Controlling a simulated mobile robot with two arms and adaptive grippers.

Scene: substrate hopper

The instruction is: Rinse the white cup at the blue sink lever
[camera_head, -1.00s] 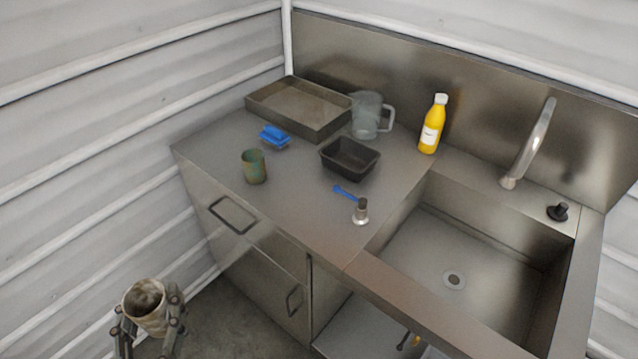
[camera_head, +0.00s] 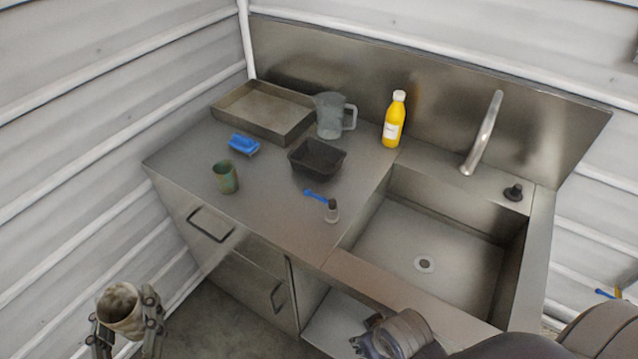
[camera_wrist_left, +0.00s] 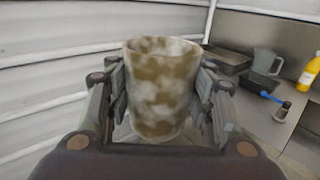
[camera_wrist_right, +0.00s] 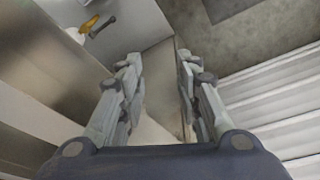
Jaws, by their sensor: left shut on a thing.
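The white cup (camera_head: 121,309), blotched with brown stains, is upright between the fingers of my left gripper (camera_head: 127,318), in front of the cabinet at lower left. The left wrist view shows the cup (camera_wrist_left: 160,88) gripped on both sides. The blue lever (camera_head: 314,195) joins a small metal fitting (camera_head: 332,212) on the counter beside the sink (camera_head: 432,237); it also shows in the left wrist view (camera_wrist_left: 269,97). My right gripper (camera_wrist_right: 160,65) is open and empty in the right wrist view; in the head view it is low, before the sink cabinet.
The curved faucet (camera_head: 484,132) and a black knob (camera_head: 513,193) stand behind the sink. The counter holds a green cup (camera_head: 226,177), blue sponge-like item (camera_head: 243,144), black bin (camera_head: 317,160), metal tray (camera_head: 222,113), clear jug (camera_head: 329,116) and yellow bottle (camera_head: 394,120). The sink basin looks empty.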

